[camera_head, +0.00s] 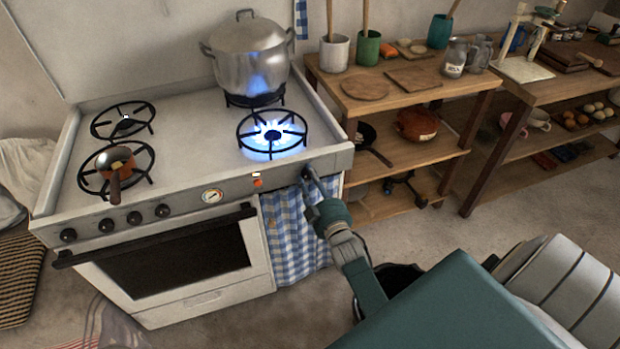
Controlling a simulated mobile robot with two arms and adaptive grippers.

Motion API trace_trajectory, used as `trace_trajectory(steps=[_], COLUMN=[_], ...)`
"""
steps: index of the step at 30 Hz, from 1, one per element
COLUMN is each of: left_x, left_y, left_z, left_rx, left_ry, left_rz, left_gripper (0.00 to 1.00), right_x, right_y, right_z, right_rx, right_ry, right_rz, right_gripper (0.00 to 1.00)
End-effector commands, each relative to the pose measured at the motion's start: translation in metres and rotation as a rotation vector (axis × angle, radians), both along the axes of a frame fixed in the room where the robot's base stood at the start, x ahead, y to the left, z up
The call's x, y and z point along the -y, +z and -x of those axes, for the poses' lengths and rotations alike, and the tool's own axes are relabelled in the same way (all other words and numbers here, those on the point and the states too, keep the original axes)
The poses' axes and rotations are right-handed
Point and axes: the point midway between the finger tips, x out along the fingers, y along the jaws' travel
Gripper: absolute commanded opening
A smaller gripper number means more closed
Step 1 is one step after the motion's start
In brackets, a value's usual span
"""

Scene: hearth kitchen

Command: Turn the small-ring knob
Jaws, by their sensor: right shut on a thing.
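The white stove (190,130) stands at the left with dark knobs along its front panel. Several knobs (106,226) sit left of the round gauge (212,195). My right gripper (309,177) is shut on a dark knob (305,174) at the panel's right end, and its fingers partly hide that knob. The front right burner (272,135) burns with a blue flame. I cannot tell which ring this knob serves. My left gripper is not in view.
A large lidded pot (248,55) stands on the back right burner. A small copper pan (116,160) sits front left, its handle toward the front edge. A checked blue cloth (293,235) hangs below the gripped knob. Wooden shelves (400,100) stand right of the stove.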

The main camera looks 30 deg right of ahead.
Motion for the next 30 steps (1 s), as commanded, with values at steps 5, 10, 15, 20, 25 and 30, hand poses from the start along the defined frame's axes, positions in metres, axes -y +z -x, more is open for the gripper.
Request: trace_trajectory(steps=[5,10,15,20,25,30], left_x=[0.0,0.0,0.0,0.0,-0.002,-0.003], left_y=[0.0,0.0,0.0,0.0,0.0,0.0], left_z=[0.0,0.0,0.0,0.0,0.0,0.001], left_rx=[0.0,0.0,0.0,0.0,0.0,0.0], left_ry=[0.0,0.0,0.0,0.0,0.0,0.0], left_rz=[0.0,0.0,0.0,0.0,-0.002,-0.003], left_gripper=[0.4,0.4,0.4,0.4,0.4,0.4], right_x=[-0.001,-0.001,0.0,0.0,0.0,-0.003], right_y=[-0.006,-0.006,-0.006,-0.005,-0.003,-0.003], right_z=[0.002,0.002,0.002,0.002,0.001,0.011], right_rx=[-0.016,-0.016,-0.017,-0.014,-0.01,-0.009], right_ry=[0.0,0.0,-0.001,0.0,-0.001,-0.001], right_rz=[0.012,0.013,0.011,0.012,0.013,0.012], right_gripper=[0.04,0.04,0.34,0.49,0.49,0.49])
